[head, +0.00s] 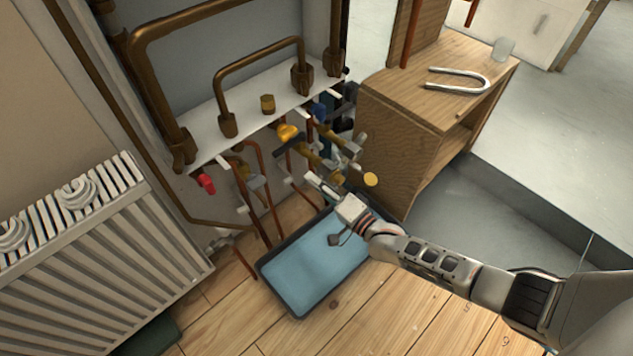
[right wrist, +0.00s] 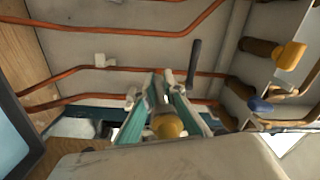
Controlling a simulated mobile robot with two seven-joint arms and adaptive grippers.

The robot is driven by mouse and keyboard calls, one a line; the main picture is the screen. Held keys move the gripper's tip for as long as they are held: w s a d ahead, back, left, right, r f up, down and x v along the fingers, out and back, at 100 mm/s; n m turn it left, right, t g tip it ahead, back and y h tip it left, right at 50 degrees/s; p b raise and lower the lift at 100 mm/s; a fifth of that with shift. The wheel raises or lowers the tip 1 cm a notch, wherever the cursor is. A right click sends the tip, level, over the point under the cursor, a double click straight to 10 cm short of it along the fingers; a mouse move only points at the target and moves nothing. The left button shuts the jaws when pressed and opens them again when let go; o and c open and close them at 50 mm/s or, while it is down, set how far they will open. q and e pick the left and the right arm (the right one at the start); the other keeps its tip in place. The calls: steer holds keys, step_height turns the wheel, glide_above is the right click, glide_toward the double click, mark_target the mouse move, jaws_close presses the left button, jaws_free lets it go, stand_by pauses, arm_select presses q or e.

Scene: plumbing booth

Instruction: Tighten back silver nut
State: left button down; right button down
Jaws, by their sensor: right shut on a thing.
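My right gripper (head: 316,184) reaches in from the right to the pipework below the white shelf. In the right wrist view, its two fingers (right wrist: 160,98) are closed around a small silver-grey part, which looks like the silver nut (right wrist: 159,92). The fingers and a yellow rounded end (right wrist: 168,126) hide most of this part. In the head view, a yellow disc (head: 371,179) shows just right of the gripper. The nut's thread and seating cannot be made out. My left gripper is not in view.
Valves with a yellow handle (head: 288,133) and a blue one (head: 319,112) crowd the space above the gripper. A wooden cabinet (head: 400,125) stands close on the right. A white radiator (head: 100,250) is at left.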

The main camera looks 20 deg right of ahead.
steer(key=r+m, duration=0.1)
steer(key=m, duration=0.1)
steer(key=shift+a+r+m, duration=0.1)
steer(key=shift+r+m, duration=0.1)
steer(key=shift+m, duration=0.2)
steer(key=m, duration=0.1)
steer(key=r+m, duration=0.1)
steer(key=shift+m+p, duration=0.3)
steer(key=shift+m, duration=0.1)
steer(key=shift+r+m, duration=0.4)
steer(key=shift+m, duration=0.8)
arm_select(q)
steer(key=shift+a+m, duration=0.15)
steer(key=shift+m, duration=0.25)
arm_select(e)
steer(key=shift+d+r+m, duration=0.35)
steer(key=shift+r+m, duration=0.05)
steer(key=shift+m, duration=0.6)
steer(key=shift+w, duration=0.1)
steer(key=c, duration=2.1)
jaws_free()
steer(key=shift+r, duration=0.1)
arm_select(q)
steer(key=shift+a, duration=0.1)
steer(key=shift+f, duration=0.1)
arm_select(e)
steer(key=shift+d, duration=0.1)
